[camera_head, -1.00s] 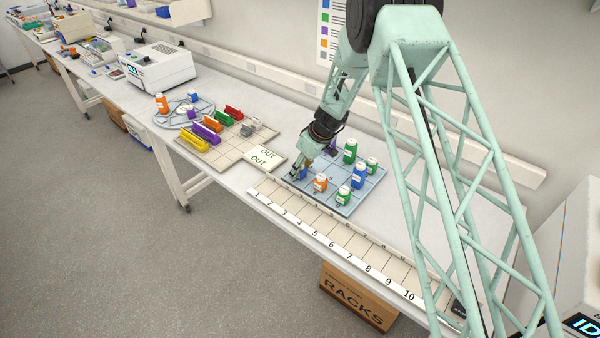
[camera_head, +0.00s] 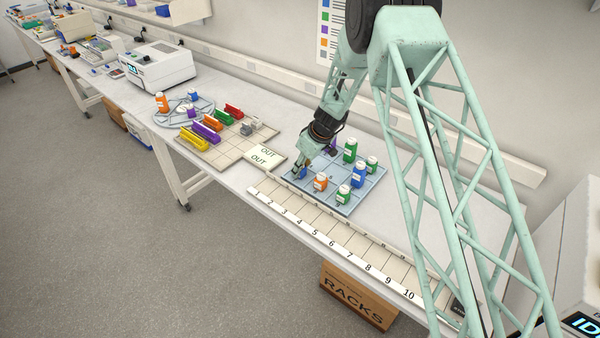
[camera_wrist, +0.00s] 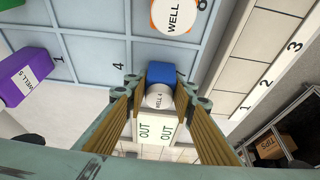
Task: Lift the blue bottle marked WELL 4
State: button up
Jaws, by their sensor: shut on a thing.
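The blue bottle marked WELL 4 (camera_wrist: 161,72) is between the fingers of my gripper (camera_wrist: 160,88) in the wrist view, its white cap reading WELL 4. My gripper is shut on it. In the head view the bottle (camera_head: 302,174) shows only as a small blue patch beside my gripper (camera_head: 299,171), at the left corner of the blue gridded tray (camera_head: 325,192). The fingers partly hide it. I cannot tell whether its base is clear of the tray.
An orange bottle (camera_head: 320,183), another blue bottle (camera_head: 358,176) and several green bottles, one at the back (camera_head: 350,151), stand on the tray. A purple bottle (camera_wrist: 28,75) is also near. A numbered strip (camera_head: 330,240) runs in front; an OUT card (camera_head: 264,156) lies left.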

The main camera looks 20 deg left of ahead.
jog(key=shift+r, duration=0.1)
dwell(0.3)
jog(key=shift+r+b, duration=0.55)
jog(key=shift+r, duration=1.15)
jog(key=s+d+b, duration=0.2)
jog(key=s, duration=0.3)
jog(key=s+d+r+b, duration=0.1)
jog(key=s+d+b, duration=0.1)
jog(key=s, duration=0.2)
jog(key=s+d+b, duration=0.2)
jog(key=s, duration=0.3)
jog(key=shift+s+d+r+b, duration=0.15)
jog(key=shift+s+d+b, duration=0.1)
jog(key=shift+s+b, duration=0.1)
jog(key=shift+w, duration=0.1)
